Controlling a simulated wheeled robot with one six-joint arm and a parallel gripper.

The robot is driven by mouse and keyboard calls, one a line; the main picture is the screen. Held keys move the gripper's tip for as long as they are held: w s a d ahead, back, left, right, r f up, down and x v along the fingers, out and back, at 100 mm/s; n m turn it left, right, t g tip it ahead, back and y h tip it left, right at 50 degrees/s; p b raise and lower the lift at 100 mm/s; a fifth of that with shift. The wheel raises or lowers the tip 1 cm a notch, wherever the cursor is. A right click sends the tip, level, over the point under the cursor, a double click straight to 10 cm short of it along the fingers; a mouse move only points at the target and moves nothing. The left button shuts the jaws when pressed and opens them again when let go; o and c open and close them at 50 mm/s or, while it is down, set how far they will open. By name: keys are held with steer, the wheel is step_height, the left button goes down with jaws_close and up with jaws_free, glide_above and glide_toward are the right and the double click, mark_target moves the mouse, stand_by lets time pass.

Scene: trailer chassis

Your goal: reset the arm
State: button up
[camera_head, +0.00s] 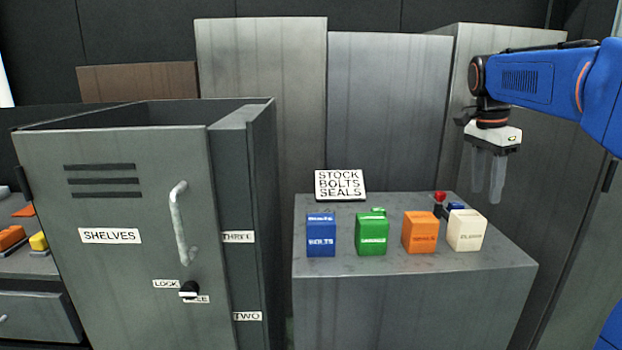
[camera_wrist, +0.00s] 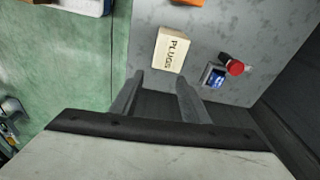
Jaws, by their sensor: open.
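My gripper (camera_head: 488,176) hangs from the blue arm at the right in the head view, with its fingers pointing down. It is above the right part of the grey cabinet top (camera_head: 380,264). Its two fingers are apart with nothing between them. In the wrist view my gripper (camera_wrist: 158,84) also shows open and empty. The cream box marked PLUGS (camera_wrist: 173,50) lies beyond the fingertips there, apart from them.
A blue BOLTS box (camera_head: 321,236), a green box (camera_head: 371,233), an orange box (camera_head: 420,232) and the cream box (camera_head: 466,230) stand in a row. A red button (camera_head: 440,197) is behind them. A sign (camera_head: 340,185) stands at the back. A SHELVES locker (camera_head: 120,200) is at left.

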steer(key=s+a+f+n+t, duration=0.1)
steer(key=s+a+f+n, duration=0.3)
steer(key=s+f, duration=0.3)
steer(key=s+a+f+n+t+y, duration=0.1)
steer(key=s+a+f+n+t, duration=0.1)
steer(key=s+a+f+n, duration=0.2)
steer(key=s+a+f+n+t, duration=0.1)
steer(key=s+a+f+n, duration=0.3)
steer(key=s, duration=1.3)
step_height(320, 180, down, 7)
steer(key=n, duration=0.4)
steer(key=shift+s+a+r+n+y, duration=0.15)
steer(key=shift+s+a+n+y, duration=0.15)
steer(key=shift+a+y, duration=0.1)
